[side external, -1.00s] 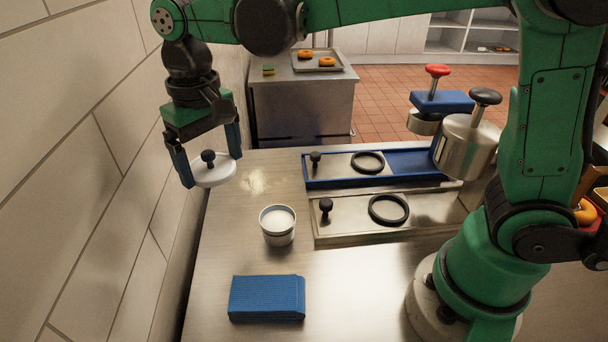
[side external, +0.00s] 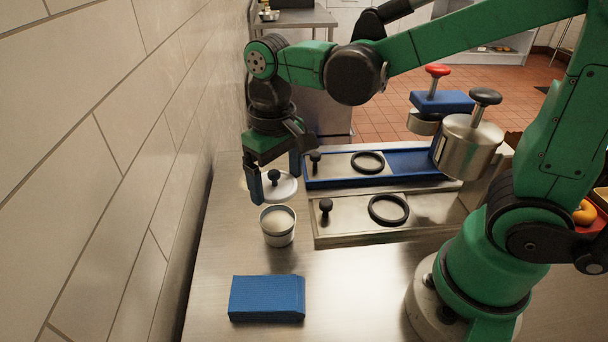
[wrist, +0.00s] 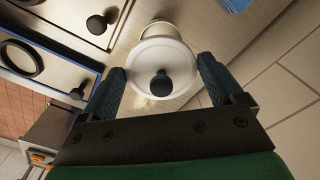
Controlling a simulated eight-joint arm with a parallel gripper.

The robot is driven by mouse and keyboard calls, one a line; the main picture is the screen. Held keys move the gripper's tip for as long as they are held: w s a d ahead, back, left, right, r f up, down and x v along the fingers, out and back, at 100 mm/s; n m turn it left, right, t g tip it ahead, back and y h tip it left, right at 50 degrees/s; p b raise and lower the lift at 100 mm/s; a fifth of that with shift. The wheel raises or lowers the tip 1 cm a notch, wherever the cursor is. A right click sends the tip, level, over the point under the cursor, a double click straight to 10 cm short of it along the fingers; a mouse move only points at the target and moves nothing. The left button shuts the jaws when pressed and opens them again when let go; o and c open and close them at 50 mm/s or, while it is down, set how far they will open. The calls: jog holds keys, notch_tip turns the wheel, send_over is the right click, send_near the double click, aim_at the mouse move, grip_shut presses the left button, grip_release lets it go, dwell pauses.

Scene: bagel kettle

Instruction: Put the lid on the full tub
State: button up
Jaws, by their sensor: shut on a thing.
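My gripper (side external: 273,180) is shut on the white lid (side external: 284,190) with its dark knob, holding it by the rim between the two blue fingers. The lid is above the counter, just behind and above the tub in the side view. The white tub (side external: 278,228) stands upright on the counter, with pale contents up to near its rim. In the wrist view the lid (wrist: 150,57) sits between the fingers and hides much of the tub (wrist: 160,28), whose far part shows beyond it.
A metal tray (side external: 350,233) and a blue-edged tray (side external: 420,162) with knobs and black rings lie right of the tub. A folded blue cloth (side external: 267,298) lies in front. The tiled wall (side external: 100,180) borders the left. Bare counter surrounds the tub's front.

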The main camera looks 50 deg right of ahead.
jog(key=shift+f, duration=2.85)
jog(key=shift+f, duration=0.2)
jog(key=o, duration=0.9)
jog(key=shift+r, duration=0.1)
jog(key=shift+r, duration=3.45)
